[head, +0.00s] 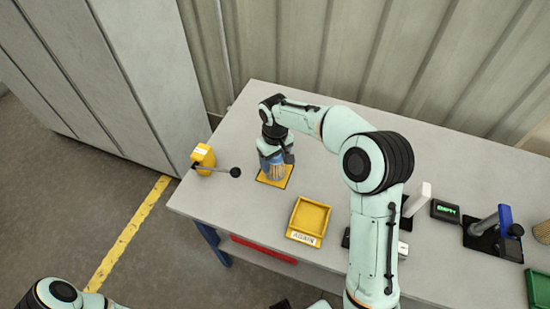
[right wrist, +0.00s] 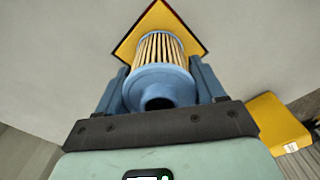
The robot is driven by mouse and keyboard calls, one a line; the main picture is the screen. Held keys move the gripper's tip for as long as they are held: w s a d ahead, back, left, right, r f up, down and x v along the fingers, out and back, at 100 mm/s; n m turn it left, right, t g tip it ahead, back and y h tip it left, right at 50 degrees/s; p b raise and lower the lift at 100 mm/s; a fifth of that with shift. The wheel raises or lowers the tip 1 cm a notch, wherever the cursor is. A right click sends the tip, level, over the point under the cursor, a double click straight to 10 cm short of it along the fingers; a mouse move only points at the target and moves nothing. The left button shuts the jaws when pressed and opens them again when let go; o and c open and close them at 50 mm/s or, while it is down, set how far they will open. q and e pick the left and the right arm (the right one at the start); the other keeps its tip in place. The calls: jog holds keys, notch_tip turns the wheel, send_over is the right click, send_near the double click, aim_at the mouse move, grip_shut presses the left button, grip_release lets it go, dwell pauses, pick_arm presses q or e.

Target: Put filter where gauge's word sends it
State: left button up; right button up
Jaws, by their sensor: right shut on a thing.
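My right gripper (head: 273,160) is shut on a filter (head: 276,171), over the yellow square mat (head: 268,181) on the left part of the table. In the right wrist view the filter (right wrist: 160,50) has a tan pleated body and a blue end cap with a round hole, and sits between the gripper's two blue fingers (right wrist: 162,85). I cannot tell whether its far end touches the mat. A dark display (head: 445,210) at the right reads "EMPTY" in green. A yellow tray (head: 309,219) labelled "AGAIN" is empty. My left gripper is out of view.
A yellow device (head: 203,157) with a black-knobbed lever stands left of the mat. At the right are a stand with a blue part (head: 504,218), another pleated filter (head: 543,232) and a green container (head: 540,289). A red container (head: 262,250) lies below the table's front edge.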

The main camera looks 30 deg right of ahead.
jog(key=o, duration=1.2)
jog(key=shift+c, duration=0.2)
jog(key=shift+o, duration=0.2)
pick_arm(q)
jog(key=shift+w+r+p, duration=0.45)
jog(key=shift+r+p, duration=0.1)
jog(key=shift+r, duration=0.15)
pick_arm(e)
jog(key=shift+r, duration=1)
jog(key=shift+r, duration=0.1)
jog(key=shift+r+p, duration=0.5)
jog(key=shift+r, duration=0.3)
jog(key=shift+r+p, duration=1.1)
jog(key=shift+r, duration=1.3)
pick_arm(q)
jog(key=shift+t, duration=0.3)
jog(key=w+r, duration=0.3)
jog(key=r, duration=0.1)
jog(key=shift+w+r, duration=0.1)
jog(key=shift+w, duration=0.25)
